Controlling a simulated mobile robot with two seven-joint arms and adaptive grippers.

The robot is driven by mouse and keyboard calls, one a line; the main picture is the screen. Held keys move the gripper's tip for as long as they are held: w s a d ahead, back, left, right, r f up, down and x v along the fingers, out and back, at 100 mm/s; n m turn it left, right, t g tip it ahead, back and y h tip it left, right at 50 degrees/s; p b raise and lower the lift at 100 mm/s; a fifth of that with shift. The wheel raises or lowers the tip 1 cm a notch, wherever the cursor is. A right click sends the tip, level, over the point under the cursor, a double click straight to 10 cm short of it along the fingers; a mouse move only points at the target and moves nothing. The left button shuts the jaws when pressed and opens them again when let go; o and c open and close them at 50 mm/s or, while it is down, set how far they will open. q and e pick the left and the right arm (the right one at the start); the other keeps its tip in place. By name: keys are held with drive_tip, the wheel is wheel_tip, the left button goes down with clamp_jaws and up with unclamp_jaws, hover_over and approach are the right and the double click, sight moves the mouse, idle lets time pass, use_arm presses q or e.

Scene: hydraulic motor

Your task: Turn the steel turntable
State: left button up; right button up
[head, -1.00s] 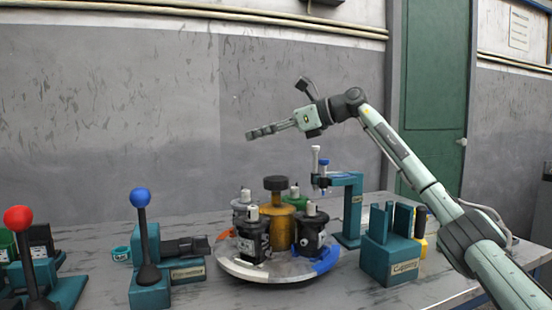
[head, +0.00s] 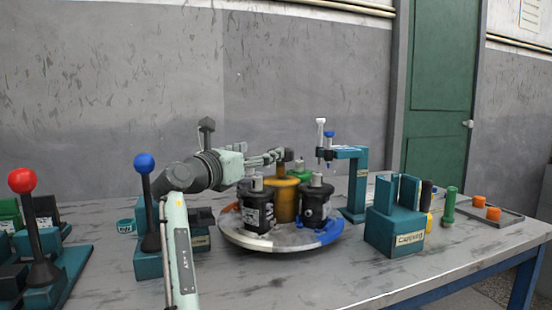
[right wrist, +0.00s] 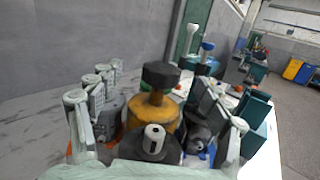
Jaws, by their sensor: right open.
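The steel turntable (head: 285,246) is a round grey disc with blue and orange parts on its rim. It bears a central gold column (head: 286,203) and several motors, including two black ones (head: 257,211) (head: 316,206) in front. My right gripper (head: 278,156) is at the column's top in the head view, covering its black knob. In the right wrist view the black knob (right wrist: 160,74) shows between the open, apart fingers (right wrist: 152,82). I cannot tell whether a finger touches it. My left gripper is not in view.
A blue-knobbed lever (head: 145,163) and a red-knobbed lever (head: 22,181) stand on the left. A teal labelled block (head: 393,232) stands at right. The table's front right is clear.

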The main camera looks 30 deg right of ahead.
sight(281, 186)
drive_tip(key=shift+s+f+g, duration=0.2)
drive_tip(key=shift+f, duration=0.3)
drive_tip(key=shift+s+f+g, duration=0.15)
drive_tip(key=shift+f+g, duration=0.05)
drive_tip(key=shift+f, duration=0.3)
drive_tip(key=x, duration=0.7)
drive_tip(key=shift+w+d, duration=0.3)
drive_tip(key=shift+c, duration=0.2)
drive_tip(key=c, duration=1.7)
